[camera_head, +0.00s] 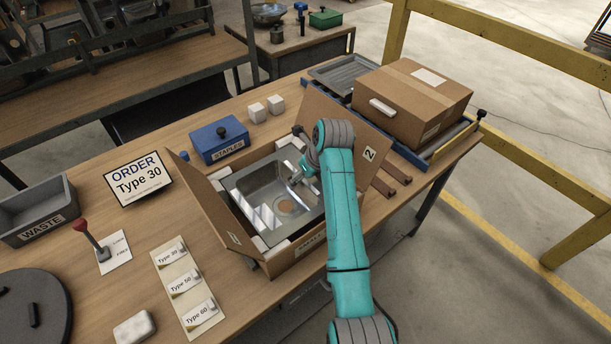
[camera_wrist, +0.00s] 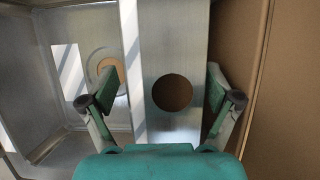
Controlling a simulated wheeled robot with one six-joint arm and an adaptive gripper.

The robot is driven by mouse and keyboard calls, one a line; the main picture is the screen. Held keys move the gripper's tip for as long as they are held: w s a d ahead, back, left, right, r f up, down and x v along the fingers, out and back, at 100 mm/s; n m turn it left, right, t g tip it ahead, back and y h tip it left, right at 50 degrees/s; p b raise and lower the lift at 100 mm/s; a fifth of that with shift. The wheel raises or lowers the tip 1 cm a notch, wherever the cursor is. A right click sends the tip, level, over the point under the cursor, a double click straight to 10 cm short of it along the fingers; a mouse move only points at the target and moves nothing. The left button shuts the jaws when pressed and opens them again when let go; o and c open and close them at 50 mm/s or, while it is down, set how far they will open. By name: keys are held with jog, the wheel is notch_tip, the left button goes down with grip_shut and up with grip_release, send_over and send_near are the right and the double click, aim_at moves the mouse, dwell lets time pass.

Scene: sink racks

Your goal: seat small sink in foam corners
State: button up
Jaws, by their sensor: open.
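The small steel sink (camera_head: 245,190) lies inside an open cardboard box (camera_head: 287,264), basin upward. White foam (camera_head: 221,173) shows at the box's corners; my arm hides the right part, so I cannot tell whether every corner is seated. In the wrist view, the sink's flat ledge (camera_wrist: 165,40) with a round hole lies below my gripper (camera_wrist: 160,92). My gripper is open, its fingers apart on either side of the ledge's hole. In the head view my gripper (camera_head: 298,178) is over the sink's right side. Contact with the sink cannot be told.
Box flaps stand open left and right, the right one marked 2. A closed carton (camera_head: 412,101) sits on the roller track. A Type 30 order sign (camera_head: 138,184) and waste bin (camera_head: 38,209) are left.

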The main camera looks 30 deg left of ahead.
jog(key=v, duration=1.2)
